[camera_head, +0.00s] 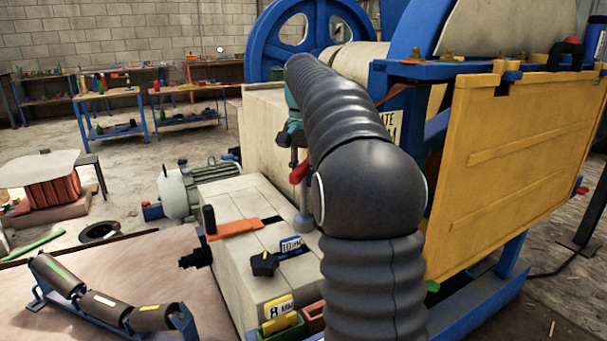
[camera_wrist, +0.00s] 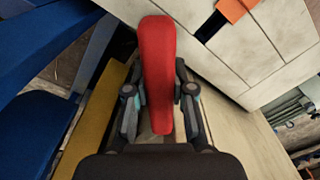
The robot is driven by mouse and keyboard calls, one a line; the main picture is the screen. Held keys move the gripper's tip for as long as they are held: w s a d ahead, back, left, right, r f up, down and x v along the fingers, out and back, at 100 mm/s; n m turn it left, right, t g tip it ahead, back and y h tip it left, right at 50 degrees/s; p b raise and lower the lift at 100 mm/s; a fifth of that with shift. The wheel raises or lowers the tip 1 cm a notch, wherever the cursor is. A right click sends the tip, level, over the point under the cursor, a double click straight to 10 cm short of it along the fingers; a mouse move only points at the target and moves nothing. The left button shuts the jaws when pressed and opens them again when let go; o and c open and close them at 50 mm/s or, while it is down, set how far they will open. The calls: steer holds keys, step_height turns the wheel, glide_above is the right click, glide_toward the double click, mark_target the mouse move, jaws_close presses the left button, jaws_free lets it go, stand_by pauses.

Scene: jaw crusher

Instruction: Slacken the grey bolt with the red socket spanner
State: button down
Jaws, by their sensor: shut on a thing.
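The red socket spanner (camera_wrist: 157,60) is between the two fingers of my gripper (camera_wrist: 159,95), which is shut on its red handle. In the head view the red handle (camera_head: 299,172) shows beside my dark arm, and my gripper (camera_head: 291,135) is partly hidden by the arm. A grey shaft with a wider lower end (camera_head: 304,222) hangs below the handle, roughly upright, over the pale block top. I cannot make out the grey bolt for certain, nor whether the shaft's end touches anything. The spanner's lower end is hidden in the wrist view.
The yellow guard (camera_head: 525,160) and blue crusher frame (camera_head: 506,262) stand close on the right. A roller rack (camera_head: 103,300) lies front left.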

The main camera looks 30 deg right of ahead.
steer(key=n, duration=0.5)
steer(key=shift+n, duration=0.6)
steer(key=n, duration=0.3)
steer(key=c, duration=0.9)
jaws_free()
steer(key=shift+r, duration=0.1)
